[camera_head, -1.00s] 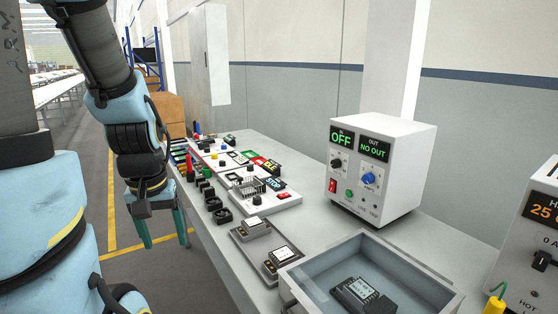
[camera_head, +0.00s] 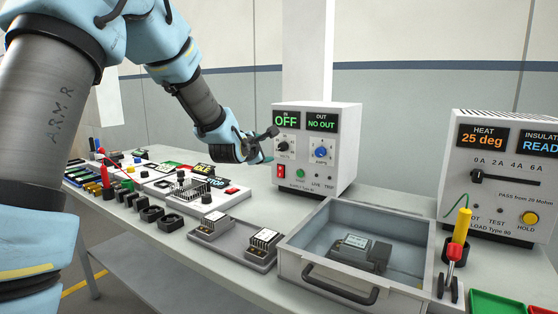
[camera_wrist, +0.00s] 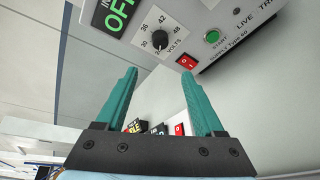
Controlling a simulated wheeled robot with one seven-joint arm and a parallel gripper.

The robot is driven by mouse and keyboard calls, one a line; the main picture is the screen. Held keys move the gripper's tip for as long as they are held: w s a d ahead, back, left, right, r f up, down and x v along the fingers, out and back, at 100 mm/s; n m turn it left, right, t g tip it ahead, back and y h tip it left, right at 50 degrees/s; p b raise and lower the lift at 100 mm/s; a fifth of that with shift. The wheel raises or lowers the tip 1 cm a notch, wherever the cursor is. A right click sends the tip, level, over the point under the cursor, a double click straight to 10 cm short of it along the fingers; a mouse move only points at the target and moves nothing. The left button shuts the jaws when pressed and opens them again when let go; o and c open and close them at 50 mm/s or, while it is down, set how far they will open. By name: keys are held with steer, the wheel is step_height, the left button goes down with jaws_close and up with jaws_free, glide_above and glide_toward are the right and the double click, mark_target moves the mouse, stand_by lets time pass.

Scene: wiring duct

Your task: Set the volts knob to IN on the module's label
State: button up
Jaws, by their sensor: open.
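The black volts knob (camera_wrist: 159,39) is on the white supply's front, with a scale reading 30, 36, 42 and 48 around it; its exact setting is unclear. In the head view the knob (camera_head: 282,146) sits below the OFF display. My gripper (camera_wrist: 159,72) is open and empty, its green fingers pointing at the panel, apart from the knob. In the head view my gripper (camera_head: 269,144) is just left of the supply (camera_head: 345,150). A black module (camera_head: 360,252) with a white label lies in the grey drawer tray; the label is too small to read.
The supply also has a blue knob (camera_head: 321,152), a red switch (camera_wrist: 187,62) and a green START button (camera_wrist: 212,37). A load unit (camera_head: 500,175) stands at the right. Two labelled modules sit on a grey plate (camera_head: 232,247).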

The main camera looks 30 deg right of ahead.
mark_target(282, 147)
steer(key=shift+h, duration=0.3)
steer(key=p+x, duration=0.1)
steer(key=x, duration=0.2)
steer(key=p+x, duration=0.1)
steer(key=x, duration=0.3)
steer(key=p+x, duration=0.1)
steer(key=x, duration=0.3)
steer(key=shift+s+d+r, duration=0.1)
steer(key=shift+s+d, duration=0.2)
steer(key=shift+d, duration=0.25)
steer(key=shift+c, duration=0.3)
jaws_close()
